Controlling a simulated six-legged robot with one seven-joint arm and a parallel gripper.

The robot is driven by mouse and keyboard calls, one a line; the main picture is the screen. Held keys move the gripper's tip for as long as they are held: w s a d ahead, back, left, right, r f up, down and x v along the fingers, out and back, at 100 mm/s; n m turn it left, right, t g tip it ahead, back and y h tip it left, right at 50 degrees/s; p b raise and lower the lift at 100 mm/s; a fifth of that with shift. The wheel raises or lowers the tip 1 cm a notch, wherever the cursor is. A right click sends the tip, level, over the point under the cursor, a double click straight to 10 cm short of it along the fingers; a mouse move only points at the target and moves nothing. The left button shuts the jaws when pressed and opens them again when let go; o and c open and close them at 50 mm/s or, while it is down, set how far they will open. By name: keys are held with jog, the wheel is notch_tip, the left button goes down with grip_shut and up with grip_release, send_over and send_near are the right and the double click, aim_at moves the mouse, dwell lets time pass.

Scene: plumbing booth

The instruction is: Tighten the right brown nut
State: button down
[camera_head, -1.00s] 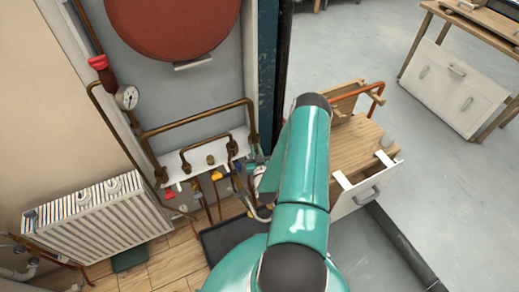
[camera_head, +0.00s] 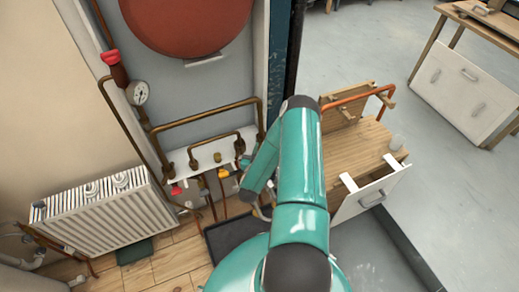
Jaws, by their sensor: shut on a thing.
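The brown piping (camera_head: 205,115) ends at a white bracket (camera_head: 207,152) below the red tank. A smaller brown pipe loop (camera_head: 216,141) sits inside the larger one, with a brown nut (camera_head: 193,165) at its left end and the right brown nut (camera_head: 240,147) at its right end. My teal forearm reaches down just right of the bracket and partly covers that corner. My gripper is hidden behind my own arm; I cannot make out its fingers or any contact with a nut.
A white radiator (camera_head: 103,220) stands at the left. A pressure gauge (camera_head: 137,92) is on the wall pipe. A wooden-topped cabinet (camera_head: 355,150) with an orange pipe (camera_head: 350,98) stands at the right. A dark tray (camera_head: 225,238) lies on the floor.

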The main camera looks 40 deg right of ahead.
jog(key=shift+w+d+r, duration=0.15)
jog(key=shift+w+r, duration=0.1)
jog(key=shift+w, duration=0.1)
jog(key=c, duration=1.4)
grip_release()
jog(key=shift+c, duration=0.2)
jog(key=shift+f, duration=0.1)
jog(key=shift+s, duration=0.3)
jog(key=v, duration=1.3)
jog(key=shift+a, duration=0.35)
jog(key=shift+f, duration=0.1)
